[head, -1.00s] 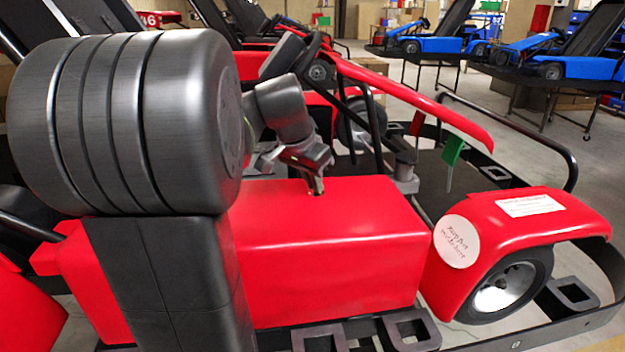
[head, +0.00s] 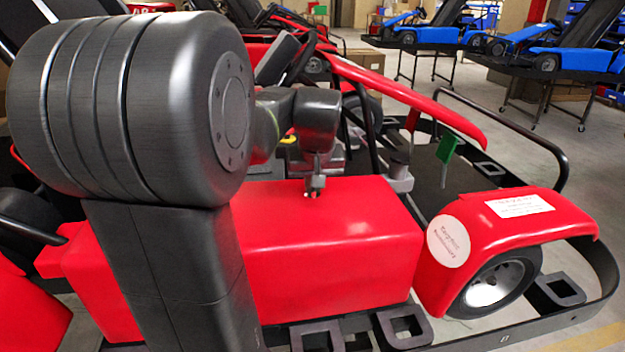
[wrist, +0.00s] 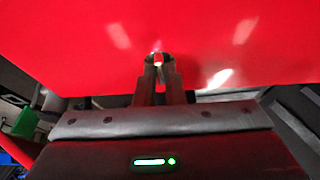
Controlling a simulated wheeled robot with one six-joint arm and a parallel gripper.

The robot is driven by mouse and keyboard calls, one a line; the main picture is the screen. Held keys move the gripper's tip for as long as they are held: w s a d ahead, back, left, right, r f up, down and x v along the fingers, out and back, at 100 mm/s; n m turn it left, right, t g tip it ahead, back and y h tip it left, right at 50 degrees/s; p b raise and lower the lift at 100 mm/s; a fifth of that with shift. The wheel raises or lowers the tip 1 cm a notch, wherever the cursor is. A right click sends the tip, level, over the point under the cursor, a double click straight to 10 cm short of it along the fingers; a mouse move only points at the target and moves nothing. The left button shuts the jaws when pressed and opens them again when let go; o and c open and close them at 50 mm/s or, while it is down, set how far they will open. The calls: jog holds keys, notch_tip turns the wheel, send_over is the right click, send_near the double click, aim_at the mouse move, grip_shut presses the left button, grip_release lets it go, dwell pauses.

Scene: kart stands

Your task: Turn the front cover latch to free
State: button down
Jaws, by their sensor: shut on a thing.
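The red front cover (head: 330,255) is a large box-like panel in the middle of the head view. It also fills most of the wrist view (wrist: 80,45). My gripper (head: 314,190) points down at the cover's top. In the wrist view my gripper (wrist: 158,62) has its fingers close together around a small latch (wrist: 157,58) with a red and pale tip. The fingers hide most of the latch, so I cannot tell which way it is turned.
A red fender (head: 540,225) with a round paper label (head: 448,241) stands right of the cover, over a wheel (head: 495,285). Blue karts (head: 425,33) stand on stands at the back right.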

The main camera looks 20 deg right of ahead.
jog(key=shift+n, duration=0.4)
jog(key=c, duration=1.5)
grip_release()
jog(key=shift+r, duration=0.15)
jog(key=v, duration=1.3)
jog(key=shift+s+d+r, duration=0.15)
jog(key=shift+d+r, duration=0.05)
jog(key=shift+r, duration=0.05)
jog(key=x, duration=1.4)
jog(key=shift+a, duration=0.2)
jog(key=shift+r, duration=0.1)
